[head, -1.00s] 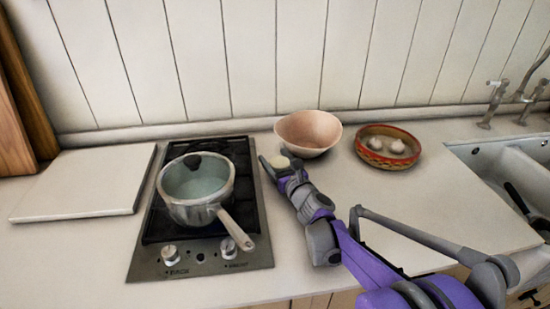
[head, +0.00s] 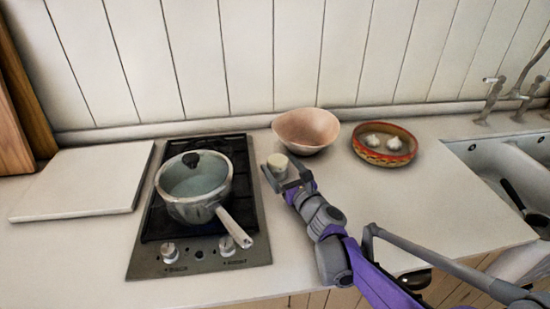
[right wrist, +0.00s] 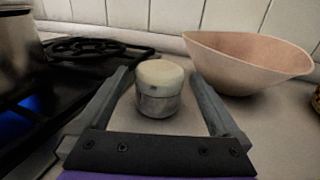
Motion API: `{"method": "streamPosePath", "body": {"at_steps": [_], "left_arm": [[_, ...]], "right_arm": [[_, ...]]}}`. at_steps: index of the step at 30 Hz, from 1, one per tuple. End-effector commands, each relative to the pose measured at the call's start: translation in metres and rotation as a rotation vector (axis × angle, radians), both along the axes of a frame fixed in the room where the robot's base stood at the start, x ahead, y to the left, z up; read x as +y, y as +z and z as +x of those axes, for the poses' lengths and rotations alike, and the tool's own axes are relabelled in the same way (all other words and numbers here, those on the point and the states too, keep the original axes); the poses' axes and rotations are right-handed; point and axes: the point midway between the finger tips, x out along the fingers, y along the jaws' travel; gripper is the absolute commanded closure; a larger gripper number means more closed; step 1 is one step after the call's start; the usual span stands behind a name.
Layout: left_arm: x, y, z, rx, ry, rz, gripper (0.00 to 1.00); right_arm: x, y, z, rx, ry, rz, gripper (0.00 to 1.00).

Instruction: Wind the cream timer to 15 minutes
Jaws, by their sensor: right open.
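The cream timer (head: 278,163) stands upright on the counter, just right of the hob. In the right wrist view the timer (right wrist: 160,88) has a cream domed top over a greyish lower body; no dial marks can be read. My right gripper (head: 283,178) is open, with its fingers pointing toward the timer. In the right wrist view its two fingers (right wrist: 161,92) lie to the left and right of the timer, with gaps between each finger and it. My left gripper is not in view.
A pot (head: 195,186) stands on the hob (head: 200,258), over a blue flame in the wrist view. A pink bowl (head: 306,130) is behind the timer. A patterned bowl (head: 384,153) with garlic is further right. A white board (head: 85,180) lies left; the sink (head: 500,165) is far right.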

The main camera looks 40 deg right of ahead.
Motion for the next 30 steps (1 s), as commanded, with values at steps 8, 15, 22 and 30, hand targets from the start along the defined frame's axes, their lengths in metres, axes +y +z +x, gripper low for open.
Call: {"method": "streamPosePath", "body": {"at_steps": [8,15,22,30], "left_arm": [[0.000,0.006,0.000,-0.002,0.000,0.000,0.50],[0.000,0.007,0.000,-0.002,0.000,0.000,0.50],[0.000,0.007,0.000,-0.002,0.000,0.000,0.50],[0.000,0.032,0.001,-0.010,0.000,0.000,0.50]], "right_arm": [[0.009,0.001,-0.045,0.000,-0.002,0.000,0.00],[0.011,0.000,-0.053,0.000,0.001,-0.001,0.00],[0.011,0.001,-0.052,-0.002,0.003,-0.001,0.00],[-0.013,0.027,-0.035,-0.058,0.194,-0.031,0.00]]}}
